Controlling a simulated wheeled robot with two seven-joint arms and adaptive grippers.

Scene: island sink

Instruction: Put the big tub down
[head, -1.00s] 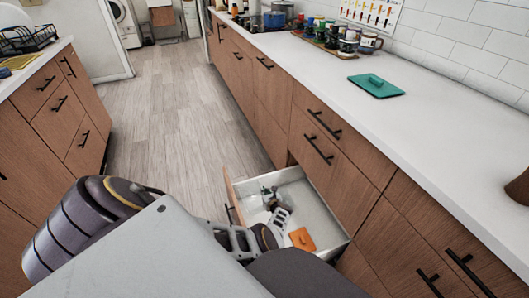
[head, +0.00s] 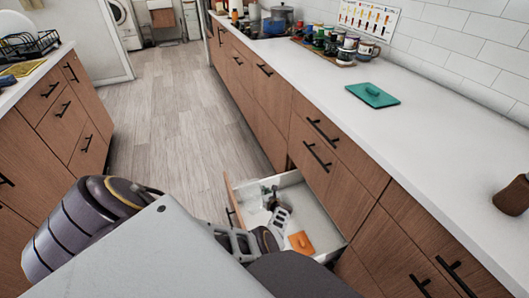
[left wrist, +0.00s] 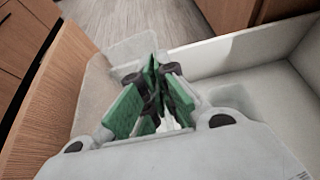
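My left gripper (left wrist: 160,72) reaches down into the open drawer, and its green-padded fingers come together at their tips. It also shows small in the head view (head: 270,193). A pale, see-through tub (left wrist: 128,48) stands around the fingertips at the drawer's left side. The fingers appear shut on its thin wall, though the contact is partly hidden. Whether the tub touches the drawer floor cannot be told. In the head view the tub hardly stands out from the white drawer. My right gripper is in neither view.
Cups (head: 346,50) stand farther back.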

